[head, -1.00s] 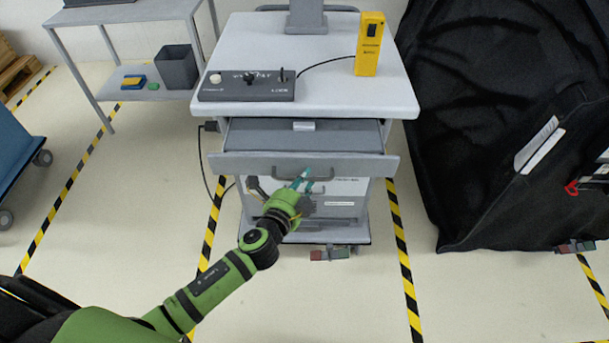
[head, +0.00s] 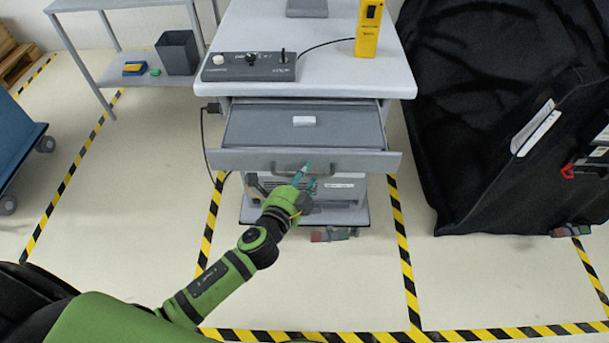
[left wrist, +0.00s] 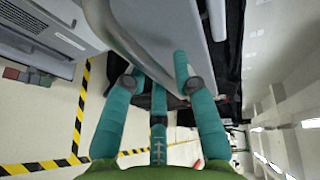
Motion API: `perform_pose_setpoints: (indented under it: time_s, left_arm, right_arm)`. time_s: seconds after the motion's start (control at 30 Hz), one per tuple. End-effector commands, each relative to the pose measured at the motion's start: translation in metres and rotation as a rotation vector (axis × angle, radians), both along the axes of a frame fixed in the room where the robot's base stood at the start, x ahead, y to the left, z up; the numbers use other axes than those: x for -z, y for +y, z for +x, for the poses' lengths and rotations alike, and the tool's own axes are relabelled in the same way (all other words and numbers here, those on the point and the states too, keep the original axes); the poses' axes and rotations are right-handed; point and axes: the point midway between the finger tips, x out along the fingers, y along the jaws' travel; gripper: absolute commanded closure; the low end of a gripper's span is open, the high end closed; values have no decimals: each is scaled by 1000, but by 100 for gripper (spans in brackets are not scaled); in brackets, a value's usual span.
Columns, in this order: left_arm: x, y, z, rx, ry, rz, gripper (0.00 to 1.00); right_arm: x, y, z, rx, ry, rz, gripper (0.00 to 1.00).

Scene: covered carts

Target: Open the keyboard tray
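The keyboard tray (head: 250,127) is a grey drawer under the light-grey top of a cart (head: 330,72). It stands pulled out, with its inside showing and a small white object (head: 304,121) in it. Its front carries a dark bar handle (head: 343,168). My left gripper (head: 309,175), with teal fingers, is at the middle of this handle. My right gripper is out of view.
A grey control box (head: 250,67) and a yellow device (head: 369,28) stand on the cart top. A black-covered cart (head: 470,150) stands close on the right. A grey shelf cart (head: 115,73) with a bin (head: 178,52) is at the left. The floor in front is clear.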

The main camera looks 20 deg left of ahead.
Motion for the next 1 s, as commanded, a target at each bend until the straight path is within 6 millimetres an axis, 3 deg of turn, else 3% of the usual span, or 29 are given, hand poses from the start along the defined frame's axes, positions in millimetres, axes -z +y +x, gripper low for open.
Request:
perform_pose_setpoints:
  time_s: [0.37,0.8,1.0]
  left_arm:
    - [0,1,-7,0,2,1,70]
    - [-15,10,-88,-1,4,0,70]
    - [-20,13,-110,-1,1,-1,70]
  right_arm:
    - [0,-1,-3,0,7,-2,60]
    - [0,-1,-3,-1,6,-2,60]
    - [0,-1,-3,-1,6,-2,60]
